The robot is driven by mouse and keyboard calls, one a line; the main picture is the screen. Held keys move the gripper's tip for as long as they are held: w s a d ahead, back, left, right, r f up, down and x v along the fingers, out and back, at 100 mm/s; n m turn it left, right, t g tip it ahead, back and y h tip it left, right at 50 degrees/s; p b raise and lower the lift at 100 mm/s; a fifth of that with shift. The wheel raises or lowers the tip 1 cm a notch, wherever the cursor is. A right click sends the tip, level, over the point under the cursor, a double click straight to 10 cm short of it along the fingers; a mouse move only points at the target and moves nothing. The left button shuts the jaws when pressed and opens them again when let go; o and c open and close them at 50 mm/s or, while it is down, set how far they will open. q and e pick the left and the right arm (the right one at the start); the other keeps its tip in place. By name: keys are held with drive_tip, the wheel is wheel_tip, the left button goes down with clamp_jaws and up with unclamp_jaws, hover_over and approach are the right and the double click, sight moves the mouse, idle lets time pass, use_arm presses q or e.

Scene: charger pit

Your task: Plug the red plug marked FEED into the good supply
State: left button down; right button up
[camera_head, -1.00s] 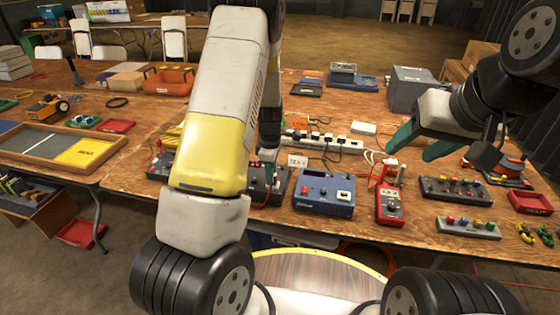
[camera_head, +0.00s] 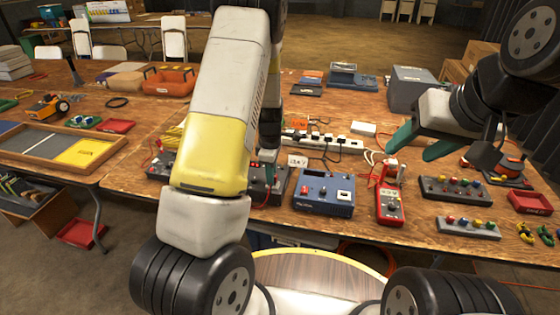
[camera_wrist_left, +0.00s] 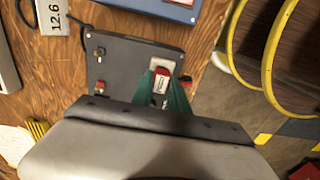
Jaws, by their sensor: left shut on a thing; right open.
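My left gripper (camera_head: 268,157) is low over a dark supply box (camera_head: 258,194), which is partly hidden by my left arm. In the left wrist view its teal fingers (camera_wrist_left: 163,88) are shut on a red-and-white plug (camera_wrist_left: 158,78), over the right part of the dark box (camera_wrist_left: 118,62). I cannot tell whether the plug is seated, and no FEED marking is legible. Two small posts (camera_wrist_left: 98,53) stand on the box's left part. My right gripper (camera_head: 425,140) is open, empty and above the table.
A blue instrument (camera_head: 323,193) and a red meter (camera_head: 390,205) stand right of the dark box. A white power strip (camera_head: 325,142) lies behind. Terminal blocks (camera_head: 455,189) are at the right. Another dark box (camera_head: 160,166) shows left of my arm.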

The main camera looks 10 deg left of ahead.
use_arm(q)
drive_tip(key=shift+f, duration=0.35)
idle(0.8)
drive_tip(key=c, duration=0.9)
unclamp_jaws()
drive_tip(key=shift+r, duration=3.75)
